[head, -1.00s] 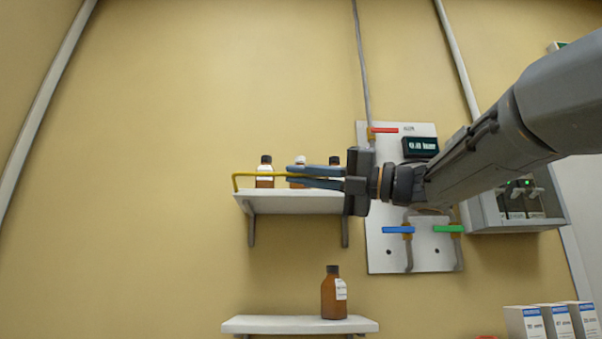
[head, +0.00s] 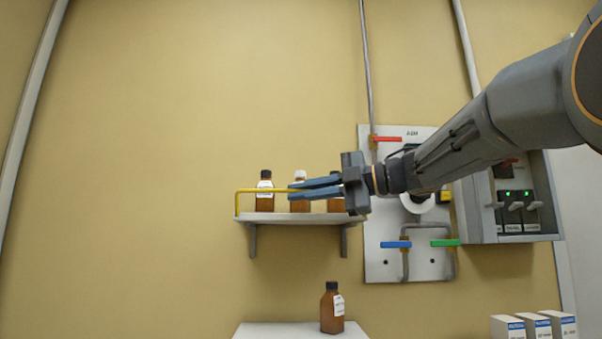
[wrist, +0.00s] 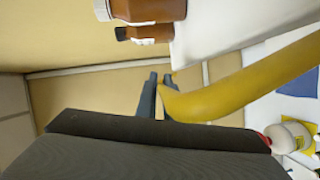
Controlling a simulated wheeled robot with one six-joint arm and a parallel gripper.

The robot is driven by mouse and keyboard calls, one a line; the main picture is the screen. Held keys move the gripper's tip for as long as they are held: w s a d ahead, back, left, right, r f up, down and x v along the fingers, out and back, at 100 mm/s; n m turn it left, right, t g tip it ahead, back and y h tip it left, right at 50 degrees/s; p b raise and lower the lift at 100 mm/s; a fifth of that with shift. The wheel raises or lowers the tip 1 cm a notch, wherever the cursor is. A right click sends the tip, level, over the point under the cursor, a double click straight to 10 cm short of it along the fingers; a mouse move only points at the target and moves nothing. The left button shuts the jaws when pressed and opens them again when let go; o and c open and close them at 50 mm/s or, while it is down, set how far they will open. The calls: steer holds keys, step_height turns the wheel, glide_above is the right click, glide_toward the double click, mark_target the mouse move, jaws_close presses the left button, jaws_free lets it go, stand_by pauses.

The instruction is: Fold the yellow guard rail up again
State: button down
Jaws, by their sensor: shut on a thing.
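The yellow guard rail (head: 262,191) runs along the front of the upper wall shelf (head: 280,219). Its bar stands above the shelf edge, crossing in front of the brown bottles. My gripper (head: 292,190) reaches in from the right, its blue-grey fingers closed at the bar. In the wrist view the rail (wrist: 245,92) is a thick yellow bar slanting down to the fingers (wrist: 155,95). The exact contact is partly hidden by the gripper body. The rail's right end is hidden behind my gripper.
Brown bottles (head: 265,192) stand on the upper shelf behind the rail. A lower shelf (head: 285,330) holds one brown bottle (head: 332,308). To the right are a valve panel (head: 375,225) with coloured handles and a switch box (head: 517,205). The wall left of the shelves is clear.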

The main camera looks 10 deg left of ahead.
steer(key=shift+w+a+r+m+g+h+p, duration=0.15)
steer(key=shift+w+m+g+h+p, duration=0.15)
steer(key=shift+w+m, duration=0.35)
steer(key=shift+w+a+r+m+g+h+p, duration=0.1)
steer(key=shift+w+m+g+h+p, duration=0.2)
steer(key=shift+m, duration=0.65)
steer(key=shift+f, duration=0.1)
steer(key=c, duration=1.9)
jaws_free()
steer(key=shift+d, duration=0.1)
steer(key=b+v, duration=0.3)
steer(key=v, duration=0.3)
steer(key=shift+d, duration=0.35)
steer(key=shift+d+r, duration=0.3)
steer(key=shift+d, duration=0.1)
steer(key=shift+s, duration=0.1)
